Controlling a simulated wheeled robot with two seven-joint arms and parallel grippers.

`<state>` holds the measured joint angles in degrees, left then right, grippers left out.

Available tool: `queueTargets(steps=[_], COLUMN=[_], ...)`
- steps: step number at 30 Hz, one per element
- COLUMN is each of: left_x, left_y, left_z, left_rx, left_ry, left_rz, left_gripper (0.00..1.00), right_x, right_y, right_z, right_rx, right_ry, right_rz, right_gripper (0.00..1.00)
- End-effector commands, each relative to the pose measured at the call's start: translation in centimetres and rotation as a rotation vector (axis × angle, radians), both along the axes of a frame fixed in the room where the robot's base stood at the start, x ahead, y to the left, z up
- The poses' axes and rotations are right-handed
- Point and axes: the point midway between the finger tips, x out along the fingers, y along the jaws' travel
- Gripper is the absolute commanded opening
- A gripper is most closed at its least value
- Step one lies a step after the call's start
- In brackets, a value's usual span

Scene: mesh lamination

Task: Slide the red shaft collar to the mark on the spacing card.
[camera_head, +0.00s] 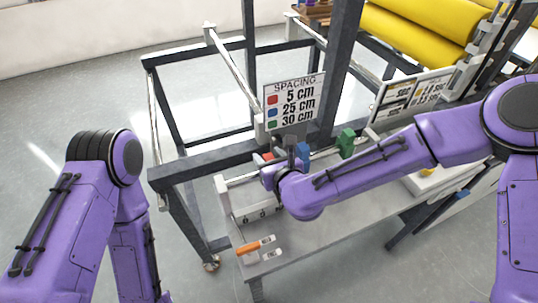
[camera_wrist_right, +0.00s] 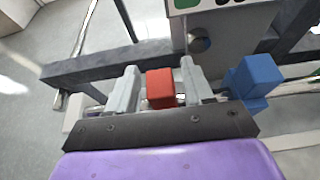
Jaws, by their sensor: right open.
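The spacing card (camera_head: 293,103) stands behind the bench and reads red 5 cm, blue 25 cm, green 30 cm. The red shaft collar (camera_wrist_right: 160,88) sits on the shaft between the two fingers of my right gripper (camera_wrist_right: 157,90), which is open around it. In the head view the red collar (camera_head: 268,157) shows only partly behind the right gripper (camera_head: 276,167). The blue collar (camera_wrist_right: 255,77) is just to the right of the fingers. My left arm is at the left of the head view; its gripper is out of view.
A green collar (camera_head: 345,143) sits farther right along the shaft. A numbered ruler (camera_head: 258,213) runs along the bench front. An orange-handled tool (camera_head: 249,247) lies at the near bench end. Dark frame posts and yellow rolls (camera_head: 415,38) stand behind.

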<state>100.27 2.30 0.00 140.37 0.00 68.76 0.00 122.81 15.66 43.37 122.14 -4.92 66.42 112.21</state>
Motion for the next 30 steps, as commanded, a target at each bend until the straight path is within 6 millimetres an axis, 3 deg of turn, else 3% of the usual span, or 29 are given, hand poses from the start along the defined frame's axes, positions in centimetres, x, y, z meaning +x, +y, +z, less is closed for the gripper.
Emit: queueTargets(steps=[5, 7, 10, 11, 16, 24, 30], left_x=[0.0, 0.0, 0.0, 0.0, 0.0, 0.0, 0.0], left_y=[0.0, 0.0, 0.0, 0.0, 0.0, 0.0, 0.0], left_z=[0.0, 0.0, 0.0, 0.0, -0.3, -1.3, -1.2], left_rx=[0.000, 0.000, 0.000, 0.000, 0.000, 0.000, 0.000], left_ry=[0.000, 0.000, 0.000, 0.000, 0.000, 0.000, 0.000], left_rz=[0.000, 0.000, 0.000, 0.000, 0.000, 0.000, 0.000], left_gripper=[0.00, 0.00, 0.00, 0.00, 0.00, 0.00, 0.00], right_x=[0.0, 0.0, 0.0, 0.0, -0.2, -1.8, -1.9], right_y=[0.0, 0.0, 0.0, 0.0, 0.5, 4.4, 4.6], right_z=[-0.1, -0.1, -0.1, -0.1, -0.2, -0.1, 0.0], right_rx=[0.000, 0.000, 0.000, 0.000, 0.001, 0.001, -0.001], right_ry=[0.000, 0.000, 0.000, 0.000, -0.001, -0.002, 0.000], right_rz=[0.001, 0.001, 0.000, 0.000, 0.001, 0.003, -0.001], right_gripper=[0.51, 0.35, 0.02, 0.00, 0.00, 0.00, 0.00])
